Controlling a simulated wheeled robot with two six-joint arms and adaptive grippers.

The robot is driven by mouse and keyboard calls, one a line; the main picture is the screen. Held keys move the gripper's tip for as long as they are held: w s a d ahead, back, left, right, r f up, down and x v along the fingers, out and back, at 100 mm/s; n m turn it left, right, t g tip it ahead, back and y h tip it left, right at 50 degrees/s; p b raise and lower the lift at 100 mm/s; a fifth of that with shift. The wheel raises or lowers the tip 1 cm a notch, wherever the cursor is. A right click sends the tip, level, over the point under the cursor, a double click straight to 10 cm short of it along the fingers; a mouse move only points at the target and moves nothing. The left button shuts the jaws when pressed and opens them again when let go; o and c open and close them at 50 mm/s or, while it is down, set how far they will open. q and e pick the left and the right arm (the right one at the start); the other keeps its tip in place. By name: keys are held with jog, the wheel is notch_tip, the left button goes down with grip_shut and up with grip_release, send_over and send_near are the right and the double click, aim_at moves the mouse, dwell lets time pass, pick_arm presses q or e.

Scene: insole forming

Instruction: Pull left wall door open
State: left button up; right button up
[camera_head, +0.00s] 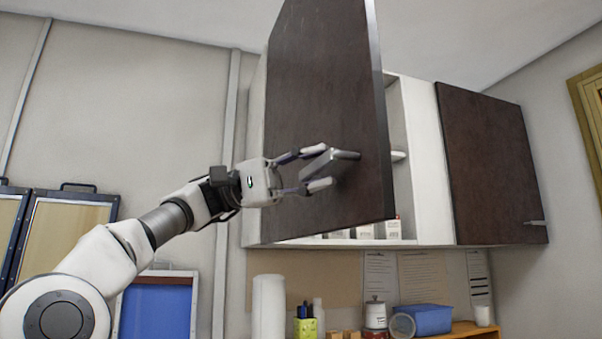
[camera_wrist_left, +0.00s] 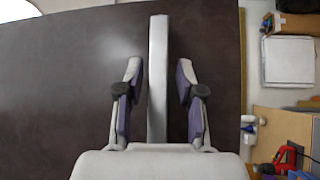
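The left wall door (camera_head: 325,85) is a dark brown cabinet door, and it stands swung out from the wall cabinet. Its grey bar handle (camera_head: 345,155) is near the lower edge of the door front. My left gripper (camera_head: 317,167) is at the handle, with one finger above it and one below. In the left wrist view the handle (camera_wrist_left: 158,75) runs between the two fingers, with a visible gap on each side. The gripper is open around the handle, not closed on it. The dark door face (camera_wrist_left: 60,75) fills most of that view. My right gripper is not in view.
The cabinet interior (camera_head: 398,125) shows behind the door, with small boxes (camera_head: 393,230) on its bottom shelf. The right door (camera_head: 493,165) is shut. Below are a paper roll (camera_head: 268,305), a green cup (camera_head: 307,327) and a blue box (camera_head: 425,319).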

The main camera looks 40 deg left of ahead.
pick_arm(q)
jog(key=v, duration=1.1)
jog(key=shift+a+f, duration=0.15)
jog(key=shift+f, duration=0.05)
jog(key=shift+s+a, duration=0.1)
jog(key=shift+s, duration=0.05)
